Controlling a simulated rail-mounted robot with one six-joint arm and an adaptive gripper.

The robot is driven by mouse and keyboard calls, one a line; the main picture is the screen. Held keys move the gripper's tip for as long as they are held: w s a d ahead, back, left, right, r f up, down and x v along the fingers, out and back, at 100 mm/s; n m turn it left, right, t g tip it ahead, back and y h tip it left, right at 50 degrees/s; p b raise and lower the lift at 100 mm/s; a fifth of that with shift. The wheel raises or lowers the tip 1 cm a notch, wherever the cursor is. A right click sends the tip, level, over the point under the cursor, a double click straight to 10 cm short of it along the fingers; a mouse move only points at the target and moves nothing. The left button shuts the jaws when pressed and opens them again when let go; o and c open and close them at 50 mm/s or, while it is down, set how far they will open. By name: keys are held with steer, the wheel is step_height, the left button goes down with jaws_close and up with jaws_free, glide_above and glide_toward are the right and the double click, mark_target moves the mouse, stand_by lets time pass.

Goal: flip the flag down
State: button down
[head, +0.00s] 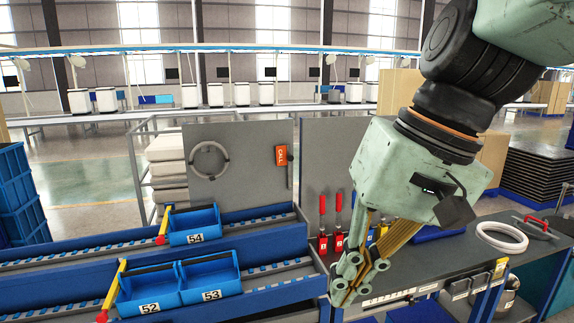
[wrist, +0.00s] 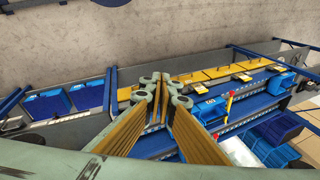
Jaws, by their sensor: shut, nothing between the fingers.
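One yellow flag with a red end (head: 112,288) stands at a slant beside the blue bin 52 (head: 148,290). A second yellow flag with a red end (head: 165,224) stands at a slant beside the blue bin 54 (head: 194,225). One such flag also shows in the wrist view (wrist: 229,102), right of my gripper. Which flag is meant I cannot tell. My gripper (head: 342,296) is shut and empty, pointing down at the right end of the bin racks, well right of both flags. In the wrist view its fingertips (wrist: 160,80) meet near the middle.
Blue bin 53 (head: 209,278) sits next to bin 52 on the front rack. A grey workbench (head: 450,255) lies right of my gripper, with a white ring (head: 502,238) on it. Red-handled tools (head: 322,225) stand behind my gripper. A grey panel (head: 237,165) rises behind the rack.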

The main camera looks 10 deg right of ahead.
steer(key=w+a+r+m+y, duration=0.1)
steer(key=w+a+y, duration=0.25)
steer(key=w, duration=0.75)
steer(key=w+a+r+m+y, duration=0.15)
steer(key=w+a, duration=0.25)
steer(key=w, duration=0.6)
steer(key=w+d+m+t+y, duration=0.1)
steer(key=w+m+t+y, duration=0.3)
steer(key=w, duration=1.8)
steer(key=w+d+f+m+t, duration=0.2)
steer(key=w+d+f+t, duration=0.1)
steer(key=w+d, duration=0.5)
steer(key=w+d+f+m+t+y, duration=0.1)
steer(key=w+d+f+t, duration=0.2)
steer(key=w+d+f, duration=0.3)
steer(key=w+d+f+m+t, duration=0.2)
steer(key=w+d+f, duration=0.3)
steer(key=w+d, duration=0.5)
steer(key=w+t+p, duration=0.1)
steer(key=w, duration=0.4)
steer(key=shift+w+f+m+t+y, duration=0.2)
steer(key=shift+w+m+t+y, duration=0.1)
steer(key=shift+w+m+y, duration=0.1)
steer(key=s+a+r+x, duration=0.1)
steer(key=s+x, duration=0.1)
steer(key=x, duration=1)
steer(key=shift+w+a, duration=0.3)
steer(key=shift+a, duration=0.35)
